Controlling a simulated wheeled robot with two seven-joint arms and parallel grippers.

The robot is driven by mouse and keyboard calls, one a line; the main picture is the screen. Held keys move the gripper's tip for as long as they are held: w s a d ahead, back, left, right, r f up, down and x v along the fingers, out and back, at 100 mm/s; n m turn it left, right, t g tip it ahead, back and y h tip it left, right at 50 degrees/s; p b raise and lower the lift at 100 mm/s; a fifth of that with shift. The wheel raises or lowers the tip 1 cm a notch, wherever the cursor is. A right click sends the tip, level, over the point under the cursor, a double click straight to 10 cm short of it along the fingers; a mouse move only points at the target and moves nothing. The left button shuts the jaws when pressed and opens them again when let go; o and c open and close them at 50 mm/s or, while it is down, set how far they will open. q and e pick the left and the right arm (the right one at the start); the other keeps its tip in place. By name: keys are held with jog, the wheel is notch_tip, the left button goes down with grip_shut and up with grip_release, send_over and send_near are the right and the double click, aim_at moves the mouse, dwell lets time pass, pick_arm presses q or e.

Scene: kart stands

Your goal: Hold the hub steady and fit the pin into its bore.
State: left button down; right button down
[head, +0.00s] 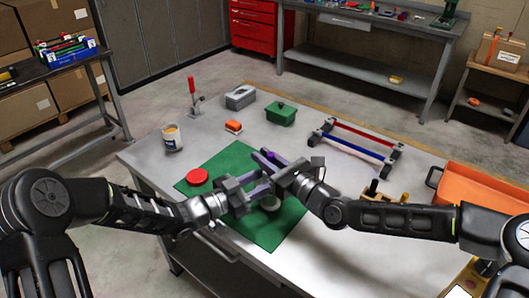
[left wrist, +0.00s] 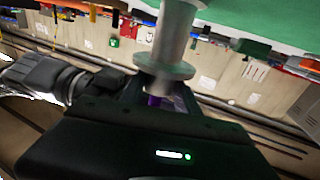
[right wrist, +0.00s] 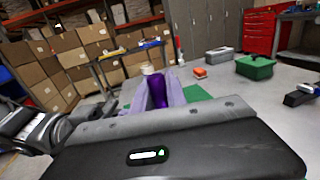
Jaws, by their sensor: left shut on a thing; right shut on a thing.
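The hub (head: 270,203) is a grey metal part whose round end shows just above the green mat in the head view. In the left wrist view it is a flanged silver cylinder (left wrist: 166,48). My left gripper (head: 262,187) is shut on it. The pin (right wrist: 158,92) is purple and stands between the lavender fingers of my right gripper (head: 272,162), which is shut on it. A bit of purple also shows by the hub flange in the left wrist view (left wrist: 154,100). The fingers hide the bore, and I cannot tell whether pin and hub touch.
The green mat (head: 225,160) lies on the grey table with a red disc (head: 197,177) on it. A tin (head: 172,138), a red toggle clamp (head: 193,97), a green box (head: 281,114) and a rail frame (head: 350,142) stand behind. An orange tray (head: 480,190) is at right.

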jog(key=shift+f, duration=0.95)
jog(key=c, duration=1.3)
grip_release()
jog(key=v, duration=0.7)
jog(key=shift+s+d, duration=0.15)
jog(key=shift+s, duration=0.05)
